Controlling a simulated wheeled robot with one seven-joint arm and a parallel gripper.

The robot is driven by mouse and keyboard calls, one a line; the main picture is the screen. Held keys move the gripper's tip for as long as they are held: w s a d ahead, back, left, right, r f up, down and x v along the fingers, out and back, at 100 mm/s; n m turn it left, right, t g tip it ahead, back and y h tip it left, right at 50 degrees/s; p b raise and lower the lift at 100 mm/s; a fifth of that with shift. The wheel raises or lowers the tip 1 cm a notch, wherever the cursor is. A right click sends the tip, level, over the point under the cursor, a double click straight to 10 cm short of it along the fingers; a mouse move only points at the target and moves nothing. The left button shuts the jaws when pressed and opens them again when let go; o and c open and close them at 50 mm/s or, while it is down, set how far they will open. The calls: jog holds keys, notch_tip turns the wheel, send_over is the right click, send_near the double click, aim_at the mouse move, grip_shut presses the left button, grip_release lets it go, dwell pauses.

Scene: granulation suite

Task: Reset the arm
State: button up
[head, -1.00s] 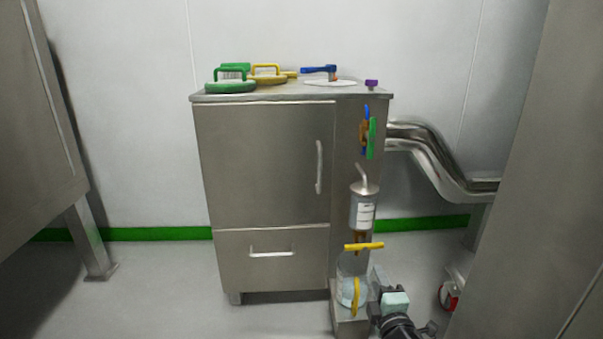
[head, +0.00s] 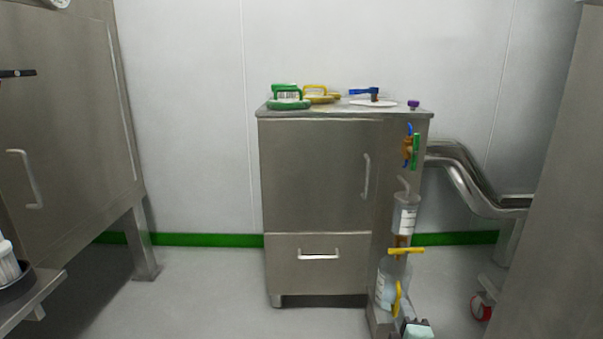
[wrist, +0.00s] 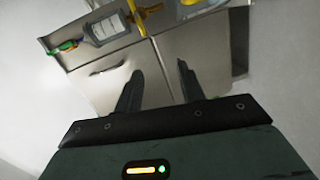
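My gripper (wrist: 159,66) shows in the wrist view with its two dark fingers apart and nothing between them. Behind the fingers is the steel cabinet (wrist: 188,42), seen tilted. The cabinet's door and drawer are closed.
A green-handled lid (head: 288,103), a yellow-handled lid (head: 319,98) and a blue-handled item (head: 365,92) sit on the cabinet. A bottle (head: 405,218) and yellow valve handle (head: 406,251) are at its right side. Steel pipes (head: 465,180) run right. Floor (head: 210,290) is clear at left.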

jog(key=s+a+f+m+g+p, duration=0.2)
jog(key=s+a+f+m+g, duration=0.15)
jog(key=s+m+g, duration=0.6)
jog(key=s+a+r+g+y+p, duration=0.1)
jog(key=s+a+r+g+y, duration=0.15)
jog(key=s+a+r, duration=0.35)
jog(key=s+a+r+g+y, duration=0.1)
jog(key=s+a+r+g, duration=0.25)
jog(key=r, duration=0.45)
jog(key=s+d+r+n+g+h+p, duration=0.1)
jog(key=s+d+r+p, duration=0.1)
jog(key=s+r, duration=0.45)
jog(key=s+d+r+n+p, duration=0.1)
jog(key=s+d+r+p, duration=0.15)
jog(key=r, duration=0.75)
notch_tip(320, 180, up, 36)
jog(key=p, duration=3.5)
jog(key=shift+s+f, duration=0.15)
jog(key=shift+s, duration=0.25)
